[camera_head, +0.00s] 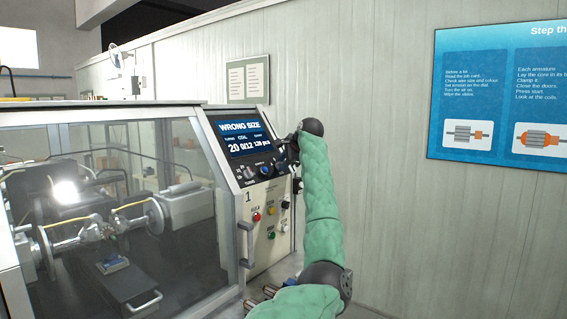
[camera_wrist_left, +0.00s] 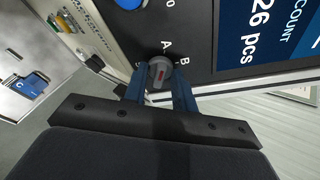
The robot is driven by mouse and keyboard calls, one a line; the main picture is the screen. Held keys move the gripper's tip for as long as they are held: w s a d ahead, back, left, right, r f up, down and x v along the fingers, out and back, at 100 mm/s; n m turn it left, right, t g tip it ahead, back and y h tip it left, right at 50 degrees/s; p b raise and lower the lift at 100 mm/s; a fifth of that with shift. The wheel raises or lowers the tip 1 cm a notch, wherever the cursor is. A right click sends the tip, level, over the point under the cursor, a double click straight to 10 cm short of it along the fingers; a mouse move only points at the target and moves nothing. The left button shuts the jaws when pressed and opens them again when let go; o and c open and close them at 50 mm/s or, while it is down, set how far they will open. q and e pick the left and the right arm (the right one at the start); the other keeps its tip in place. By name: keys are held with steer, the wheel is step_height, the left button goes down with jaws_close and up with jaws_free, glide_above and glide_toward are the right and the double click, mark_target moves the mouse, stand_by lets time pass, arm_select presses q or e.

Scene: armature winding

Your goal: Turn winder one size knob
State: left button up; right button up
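Winder one (camera_head: 268,197) stands at the left in the head view, with a "1" on its control panel. Its screen (camera_head: 242,136) reads "WRONG SIZE", with smaller figures below. In the left wrist view, a grey round knob (camera_wrist_left: 160,70) with a red mark sits beside the letters A and B. My left gripper (camera_wrist_left: 160,84) has its two blue fingers on either side of this knob, seemingly touching it. In the head view my left gripper (camera_head: 284,159) is small and partly hidden at the panel's right side. My right gripper is out of view.
Coloured buttons (camera_head: 257,216) and a handle (camera_head: 246,245) are lower on the winder's front. Clear doors (camera_head: 140,160) cover the winding parts. A pale wall (camera_head: 385,200) with a blue instruction board (camera_head: 500,160) is to the right.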

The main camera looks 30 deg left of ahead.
arm_select(q)
steer(key=c, duration=0.4)
steer(key=m, duration=0.3)
steer(key=m+g+b, duration=0.1)
steer(key=m, duration=0.3)
steer(key=m+g+b, duration=0.1)
steer(key=m, duration=0.2)
steer(key=shift+w+r+m+h, duration=0.25)
steer(key=shift+w+m+h, duration=0.05)
steer(key=shift+w+h, duration=0.1)
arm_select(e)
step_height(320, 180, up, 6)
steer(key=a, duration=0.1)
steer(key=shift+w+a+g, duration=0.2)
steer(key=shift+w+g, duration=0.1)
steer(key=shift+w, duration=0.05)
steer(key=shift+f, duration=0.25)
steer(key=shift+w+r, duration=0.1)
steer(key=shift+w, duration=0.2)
